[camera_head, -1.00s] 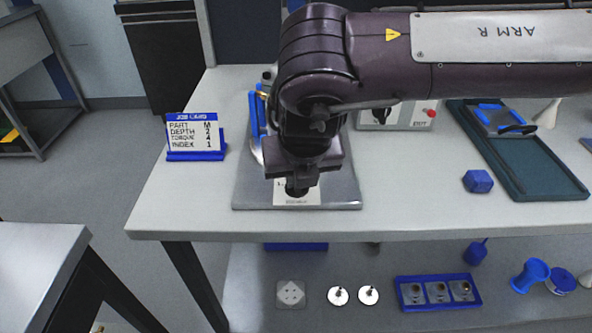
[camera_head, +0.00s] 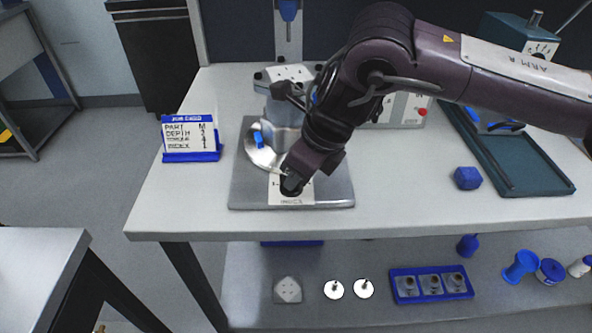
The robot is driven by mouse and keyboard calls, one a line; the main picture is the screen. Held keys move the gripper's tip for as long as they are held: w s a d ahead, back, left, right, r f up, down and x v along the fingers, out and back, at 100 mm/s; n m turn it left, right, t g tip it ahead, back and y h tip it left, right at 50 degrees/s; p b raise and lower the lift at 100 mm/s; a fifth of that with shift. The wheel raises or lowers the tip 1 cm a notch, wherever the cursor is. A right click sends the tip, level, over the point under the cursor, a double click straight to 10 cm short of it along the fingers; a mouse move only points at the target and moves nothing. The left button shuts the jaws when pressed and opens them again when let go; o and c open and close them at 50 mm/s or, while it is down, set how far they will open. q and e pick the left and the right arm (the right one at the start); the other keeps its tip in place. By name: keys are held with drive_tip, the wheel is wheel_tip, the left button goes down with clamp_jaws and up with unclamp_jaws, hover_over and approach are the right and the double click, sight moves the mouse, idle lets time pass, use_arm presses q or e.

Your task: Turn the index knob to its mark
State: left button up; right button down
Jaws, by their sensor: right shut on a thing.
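My right gripper (camera_head: 298,176) comes down from the upper right with its arm tilted. It is shut on the dark index knob (camera_head: 291,187), which shows only in part below the jaws. The knob sits on a white index label (camera_head: 300,198) at the front of a grey metal plate (camera_head: 245,195). The label's marks and the knob's pointer are mostly covered or too small to read. A job card (camera_head: 190,135) in a blue stand is at the left; its lines include PART, DEPTH and INDEX, with INDEX appearing to read 1. My left gripper is not in view.
Behind the knob stands a grey cylindrical fixture (camera_head: 284,115) with a round disc (camera_head: 258,150) and blue clip. A blue block (camera_head: 467,178) and a dark green tray (camera_head: 540,182) lie at the right. The table is clear between plate and block.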

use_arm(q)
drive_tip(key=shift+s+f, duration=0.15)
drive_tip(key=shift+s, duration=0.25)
use_arm(e)
drive_tip(key=shift+w+n+g, duration=0.1)
drive_tip(key=shift+n+g, duration=0.2)
drive_tip(key=shift+n, duration=0.3)
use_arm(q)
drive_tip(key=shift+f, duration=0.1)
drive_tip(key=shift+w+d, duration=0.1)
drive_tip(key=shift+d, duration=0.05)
use_arm(e)
drive_tip(key=c, duration=1.5)
unclamp_jaws()
drive_tip(key=shift+o, duration=0.2)
